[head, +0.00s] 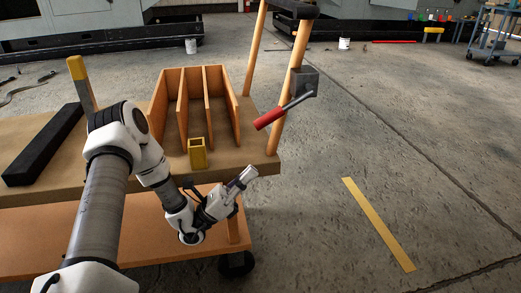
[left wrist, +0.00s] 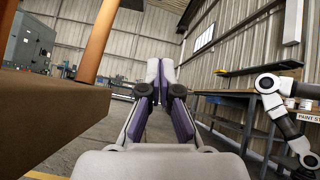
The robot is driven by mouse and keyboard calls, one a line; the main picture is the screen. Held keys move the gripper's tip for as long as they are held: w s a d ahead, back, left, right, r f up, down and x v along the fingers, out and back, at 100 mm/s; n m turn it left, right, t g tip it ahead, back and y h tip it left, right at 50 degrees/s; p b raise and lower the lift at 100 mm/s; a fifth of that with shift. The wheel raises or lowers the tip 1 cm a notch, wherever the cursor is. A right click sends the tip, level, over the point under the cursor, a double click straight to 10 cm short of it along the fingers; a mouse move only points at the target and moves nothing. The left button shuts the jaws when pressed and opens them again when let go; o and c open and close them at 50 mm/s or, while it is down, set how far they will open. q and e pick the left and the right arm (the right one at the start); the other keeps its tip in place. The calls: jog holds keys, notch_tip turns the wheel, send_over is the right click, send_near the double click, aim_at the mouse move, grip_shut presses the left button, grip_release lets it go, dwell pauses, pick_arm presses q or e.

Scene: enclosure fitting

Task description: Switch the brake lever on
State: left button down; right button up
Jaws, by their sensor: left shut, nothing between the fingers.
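The brake lever (head: 270,118) has a red grip on a grey rod and slants down to the left from a grey box (head: 304,82) on the cart's wooden post. The lever does not show in that view. My right gripper is not in view.
The cart's wooden top (head: 262,160) carries an orange divided rack (head: 160,108), a yellow square cup (head: 197,154) and a black bar (head: 45,145). The cart's edge (left wrist: 45,110) and post (left wrist: 97,40) stand left in the wrist view. Floor right of the cart is clear.

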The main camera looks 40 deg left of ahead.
aim_at(281, 108)
pick_arm(q)
jog(key=w+d+r, duration=0.2)
jog(key=w+r, duration=0.2)
jog(key=r, duration=0.6)
jog(key=shift+w+d, duration=0.2)
jog(key=shift+w, duration=0.05)
